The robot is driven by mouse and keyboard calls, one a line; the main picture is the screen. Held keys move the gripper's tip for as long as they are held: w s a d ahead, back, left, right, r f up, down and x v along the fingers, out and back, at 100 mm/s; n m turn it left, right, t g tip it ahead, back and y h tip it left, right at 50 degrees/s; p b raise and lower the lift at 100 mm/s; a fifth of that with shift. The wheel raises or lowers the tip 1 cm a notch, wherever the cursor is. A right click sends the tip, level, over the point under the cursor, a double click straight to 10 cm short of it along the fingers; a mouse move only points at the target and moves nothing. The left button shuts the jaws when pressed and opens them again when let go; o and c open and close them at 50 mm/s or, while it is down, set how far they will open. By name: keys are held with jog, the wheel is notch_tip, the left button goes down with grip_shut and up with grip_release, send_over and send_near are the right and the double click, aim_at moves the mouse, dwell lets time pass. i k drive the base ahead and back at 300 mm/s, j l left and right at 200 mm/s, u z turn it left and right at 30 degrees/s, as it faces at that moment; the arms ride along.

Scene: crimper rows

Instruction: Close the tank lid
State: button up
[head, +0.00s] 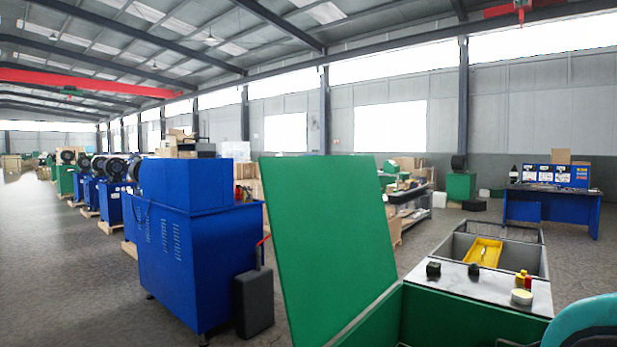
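The tank lid (328,240) is a large flat green panel in the middle of the head view. It stands raised, close to upright and slightly tilted, with its lower right edge by the green tank (455,322). The tank is at the bottom right, and its opening shows only in part beside the lid. My gripper is not in view.
A grey metal top (480,288) beside the tank bears small black knobs, a yellow-and-red item and a round pale item. Behind it is a grey bin with a yellow tray (484,252). A blue machine (192,245) stands left of the lid. Floor shows at far left.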

aim_at(334, 253)
jog(key=i+j, duration=0.25)
jog(key=j, duration=0.15)
jog(key=i+j, duration=0.2)
jog(key=j, duration=0.2)
jog(key=i+j, duration=0.5)
jog(key=j, duration=0.25)
jog(key=i+j, duration=0.2)
jog(key=j, duration=0.2)
jog(key=i+j+z, duration=0.15)
jog(key=j+z, duration=0.25)
jog(key=i+j+z, duration=0.15)
jog(key=z, duration=0.2)
jog(key=j+z, duration=0.4)
jog(key=z, duration=0.35)
